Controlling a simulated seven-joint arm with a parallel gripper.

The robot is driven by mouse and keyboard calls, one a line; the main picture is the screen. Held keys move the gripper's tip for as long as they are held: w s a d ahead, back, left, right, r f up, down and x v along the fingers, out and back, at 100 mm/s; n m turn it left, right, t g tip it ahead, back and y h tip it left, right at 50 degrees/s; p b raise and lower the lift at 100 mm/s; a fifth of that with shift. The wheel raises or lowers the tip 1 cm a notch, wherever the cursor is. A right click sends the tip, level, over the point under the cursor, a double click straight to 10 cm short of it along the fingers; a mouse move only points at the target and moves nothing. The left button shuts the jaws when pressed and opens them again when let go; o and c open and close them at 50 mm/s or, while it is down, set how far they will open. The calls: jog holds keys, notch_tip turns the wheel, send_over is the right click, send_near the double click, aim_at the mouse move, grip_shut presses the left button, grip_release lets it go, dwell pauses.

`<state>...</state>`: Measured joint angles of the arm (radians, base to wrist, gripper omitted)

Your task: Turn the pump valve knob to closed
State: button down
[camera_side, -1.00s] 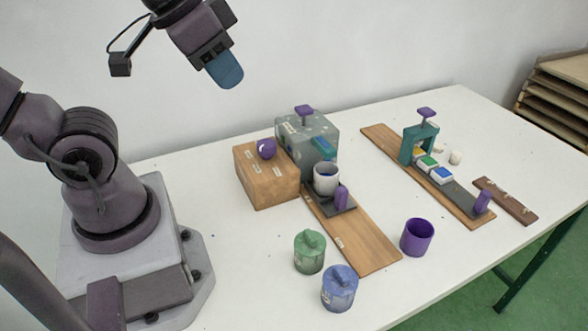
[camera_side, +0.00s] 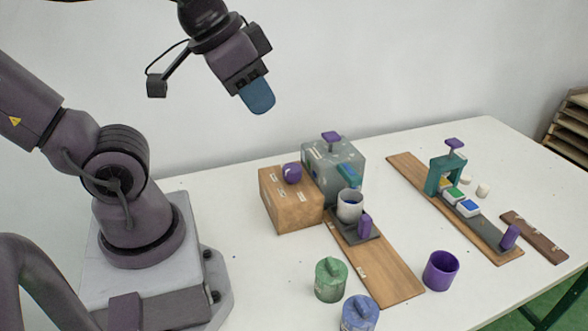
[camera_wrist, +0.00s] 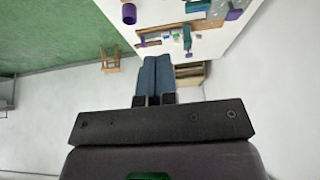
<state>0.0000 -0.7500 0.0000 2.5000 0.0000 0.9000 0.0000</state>
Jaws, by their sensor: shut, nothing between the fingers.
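The pump valve knob (camera_side: 292,173) is a round purple knob on top of the wooden box (camera_side: 290,212), beside the grey speckled pump block (camera_side: 345,160). My gripper (camera_side: 262,108) is shut and empty. It hangs in the air well above and to the left of the knob, apart from everything. In the wrist view my blue fingers (camera_wrist: 154,62) are pressed together with nothing between them. The labels on the box are too small to read, so I cannot tell the knob's setting.
A green jar (camera_side: 331,265), a blue jar (camera_side: 359,318) and a purple cup (camera_side: 440,284) stand toward the front. A teal frame (camera_side: 432,178) with colored blocks is at right.

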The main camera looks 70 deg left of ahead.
jog(key=c, duration=1.8)
grip_release()
jog(key=o, duration=0.4)
jog(key=shift+a, duration=0.1)
jog(key=shift+c, duration=0.2)
jog(key=o, duration=0.7)
jog(key=shift+w+a+f+n+g, duration=0.25)
jog(key=shift+w+a+f+g, duration=0.1)
jog(key=shift+a+f, duration=0.15)
jog(key=shift+w+a+f+n+g, duration=0.25)
jog(key=shift+a+f+g, duration=0.1)
jog(key=shift+f, duration=0.2)
jog(key=shift+o, duration=1.2)
jog(key=shift+n+g, duration=0.5)
jog(key=shift+g, duration=0.4)
jog(key=w+a+f, duration=0.2)
jog(key=a, duration=0.1)
jog(key=shift+w+a+f, duration=0.3)
jog(key=shift+w, duration=0.1)
jog(key=m+g, duration=0.2)
jog(key=m, duration=0.3)
send_near(292, 167)
notch_tip(292, 167, down, 10)
jog(key=shift+w+f, duration=0.1)
jog(key=shift+w, duration=0.05)
